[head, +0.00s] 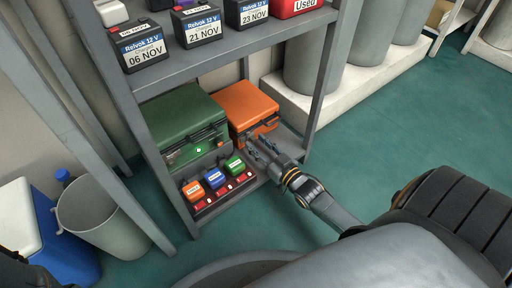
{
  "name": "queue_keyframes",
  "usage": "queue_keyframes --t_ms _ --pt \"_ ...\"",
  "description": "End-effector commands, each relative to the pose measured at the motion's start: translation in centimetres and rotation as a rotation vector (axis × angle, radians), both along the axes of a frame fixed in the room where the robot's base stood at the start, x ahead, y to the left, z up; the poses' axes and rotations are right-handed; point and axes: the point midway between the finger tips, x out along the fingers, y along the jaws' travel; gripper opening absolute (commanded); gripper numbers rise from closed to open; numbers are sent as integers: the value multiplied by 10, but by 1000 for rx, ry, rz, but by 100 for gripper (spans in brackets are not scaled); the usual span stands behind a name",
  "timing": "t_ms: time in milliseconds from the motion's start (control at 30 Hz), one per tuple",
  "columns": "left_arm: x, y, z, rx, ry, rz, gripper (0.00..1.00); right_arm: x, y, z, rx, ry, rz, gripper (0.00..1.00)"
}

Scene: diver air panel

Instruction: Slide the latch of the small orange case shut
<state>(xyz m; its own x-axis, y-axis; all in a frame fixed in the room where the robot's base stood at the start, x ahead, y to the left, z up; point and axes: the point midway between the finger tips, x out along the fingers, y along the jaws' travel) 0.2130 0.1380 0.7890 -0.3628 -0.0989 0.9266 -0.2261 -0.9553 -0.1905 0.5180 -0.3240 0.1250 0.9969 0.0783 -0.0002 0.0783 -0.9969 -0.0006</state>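The small orange case (247,104) sits on the lower shelf, right of a larger green case, with its lid down. My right gripper (254,146) is at the front of the orange case, low near its front face. Its fingers look spread apart, with nothing visible between them. The latch of the orange case is too small to make out, and the gripper hides part of the case's front. I cannot tell whether the gripper touches the case. My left gripper is not in view.
The green case (186,117) stands left of the orange case. A tray with small orange, blue and green blocks (214,178) lies in front. The upper shelf (215,62) holds labelled batteries. A grey bin (92,215) stands at left. The floor at right is clear.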

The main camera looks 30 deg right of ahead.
Motion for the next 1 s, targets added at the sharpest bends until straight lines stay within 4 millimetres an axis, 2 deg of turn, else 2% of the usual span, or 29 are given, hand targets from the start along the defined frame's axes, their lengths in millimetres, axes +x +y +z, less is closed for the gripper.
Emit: queue_keyframes --t_ms 33,133,433,467,633,900,1000 --pt "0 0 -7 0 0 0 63 6 0 -2 0 -1 0 38" --pt "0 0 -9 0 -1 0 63 12 1 -1 0 -1 0 38" --pt "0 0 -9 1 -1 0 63 14 1 1 0 1 0 38" --pt "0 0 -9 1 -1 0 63 14 1 1 0 1 0 36" --pt "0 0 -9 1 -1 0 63 14 1 1 -1 0 0 1" --pt "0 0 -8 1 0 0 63 13 1 1 0 1 0 0" --pt "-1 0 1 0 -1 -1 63 5 5 4 1 2 0 0"
